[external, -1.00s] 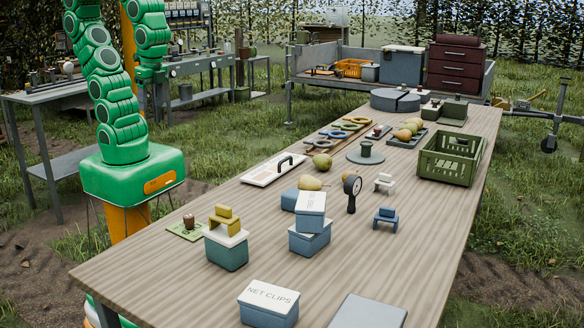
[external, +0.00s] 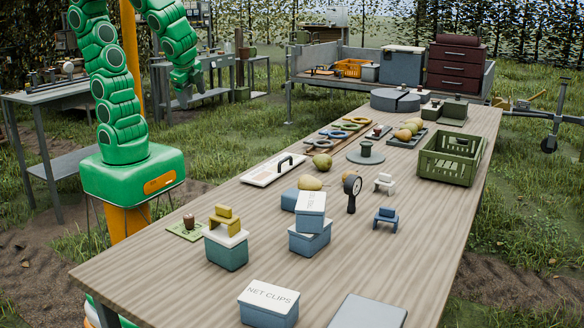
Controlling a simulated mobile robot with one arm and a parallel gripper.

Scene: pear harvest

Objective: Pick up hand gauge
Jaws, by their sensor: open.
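The hand gauge (external: 352,192), a dark round head with a pale face on a short dark handle, stands upright near the middle of the wooden table (external: 400,245). Blue boxes with white lids (external: 310,215) stand just left of it. A pear (external: 311,183) lies to its left and behind. My gripper (external: 184,97) hangs from my green arm at the upper left, beyond the table's left edge and well away from the gauge. It is open and small in the picture, with nothing seen in it.
A small white stand (external: 385,182) and a small blue stand (external: 386,216) are right of the gauge. A green crate (external: 450,168) stands at the right edge. A NET CLIPS box (external: 268,303) is in front. The table's right front is mostly clear.

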